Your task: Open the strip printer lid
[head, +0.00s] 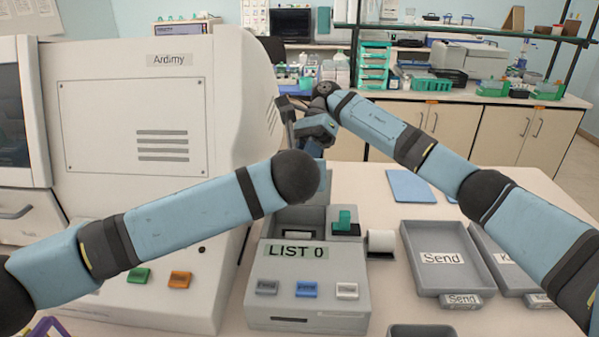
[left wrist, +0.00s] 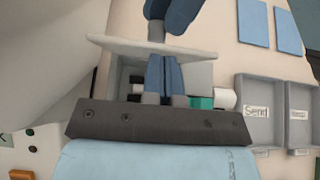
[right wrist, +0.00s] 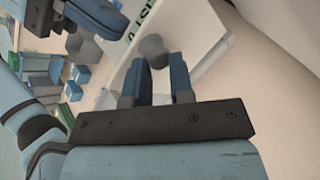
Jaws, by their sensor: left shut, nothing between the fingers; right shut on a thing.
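The grey strip printer (head: 306,280), labelled "LIST 0", stands on the table in the head view, with its top compartment (head: 298,222) uncovered at the left. Its pale lid (left wrist: 150,48) shows raised and tilted above the compartment in the left wrist view. My right gripper (right wrist: 157,60) is shut on the lid's grey knob (right wrist: 152,46). My left gripper (left wrist: 163,60) is shut and empty, its fingers just in front of the lid; I cannot tell whether they touch it.
A large analyser marked "Ardimy" (head: 140,125) stands close at the printer's left. A teal piece (head: 345,221) and a white roll (head: 380,241) are at the printer's right. Grey trays, one marked "Send" (head: 447,283), and blue mats (head: 411,187) lie further right.

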